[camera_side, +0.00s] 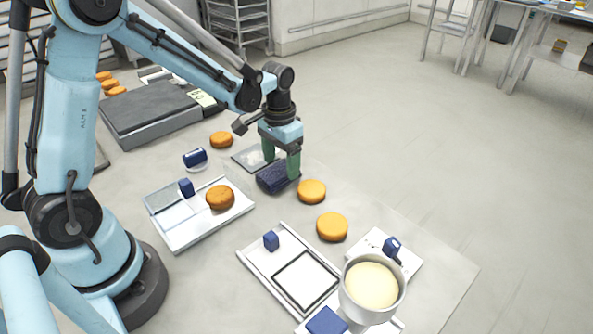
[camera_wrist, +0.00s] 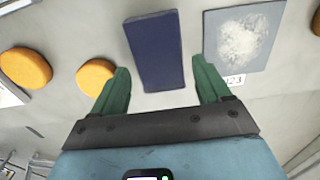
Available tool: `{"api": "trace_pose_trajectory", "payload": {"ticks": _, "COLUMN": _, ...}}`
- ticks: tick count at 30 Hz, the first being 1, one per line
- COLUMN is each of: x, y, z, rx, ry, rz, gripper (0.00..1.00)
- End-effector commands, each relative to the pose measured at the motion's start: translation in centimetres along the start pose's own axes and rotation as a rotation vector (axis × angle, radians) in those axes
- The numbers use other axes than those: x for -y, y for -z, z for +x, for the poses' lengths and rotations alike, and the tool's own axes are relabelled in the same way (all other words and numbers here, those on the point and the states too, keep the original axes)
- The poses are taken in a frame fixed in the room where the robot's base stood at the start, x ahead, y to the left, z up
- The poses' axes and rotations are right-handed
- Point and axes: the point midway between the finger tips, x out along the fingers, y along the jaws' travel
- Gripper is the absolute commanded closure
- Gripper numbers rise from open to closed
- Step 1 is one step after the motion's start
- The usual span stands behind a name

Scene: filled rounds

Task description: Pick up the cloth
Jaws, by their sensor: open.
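The cloth is a dark navy folded piece (camera_side: 273,178) lying on the pale work surface in the side view. In the wrist view it is a dark blue rectangle (camera_wrist: 155,52) lying between and just beyond my fingertips. My gripper (camera_side: 281,162) has green fingers pointing down over the cloth. In the wrist view my gripper (camera_wrist: 160,80) is open, one finger on each side of the cloth with gaps, and nothing is held. I cannot tell how high the fingertips are above the surface.
A grey plate with white powder (camera_wrist: 238,38) lies close right of the cloth in the wrist view. Orange rounds (camera_side: 312,191) lie nearby. A tray with a round and a blue block (camera_side: 180,240) sits left, another tray (camera_side: 259,258) nearer. A cream-filled cup (camera_side: 350,306) stands at front.

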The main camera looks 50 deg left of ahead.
Motion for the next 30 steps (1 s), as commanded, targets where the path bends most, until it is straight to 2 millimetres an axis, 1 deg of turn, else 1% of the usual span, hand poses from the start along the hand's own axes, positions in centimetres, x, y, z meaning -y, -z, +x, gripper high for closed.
{"api": "trace_pose_trajectory", "payload": {"ticks": 1, "x": 0.0, "y": 0.0, "z": 0.7, "rx": 0.000, "ry": 0.000, "rz": 0.000, "gripper": 0.23}}
{"api": "trace_pose_trajectory", "payload": {"ticks": 4, "x": 0.0, "y": 0.0, "z": 1.5, "rx": 0.000, "ry": 0.000, "rz": 0.000, "gripper": 0.23}}
{"api": "trace_pose_trajectory", "payload": {"ticks": 7, "x": 0.0, "y": 0.0, "z": 1.8, "rx": 0.000, "ry": 0.000, "rz": 0.000, "gripper": 0.23}}
{"api": "trace_pose_trajectory", "payload": {"ticks": 13, "x": 0.0, "y": 0.0, "z": 1.8, "rx": 0.000, "ry": 0.000, "rz": 0.000, "gripper": 0.23}}
{"api": "trace_pose_trajectory", "payload": {"ticks": 21, "x": 0.0, "y": 0.0, "z": 1.8, "rx": 0.000, "ry": 0.000, "rz": 0.000, "gripper": 0.65}}
{"api": "trace_pose_trajectory", "payload": {"ticks": 22, "x": 0.0, "y": 0.0, "z": 1.8, "rx": 0.000, "ry": 0.000, "rz": 0.000, "gripper": 0.67}}
{"api": "trace_pose_trajectory", "payload": {"ticks": 30, "x": 0.0, "y": 0.0, "z": 1.6, "rx": 0.000, "ry": 0.000, "rz": 0.000, "gripper": 0.67}}
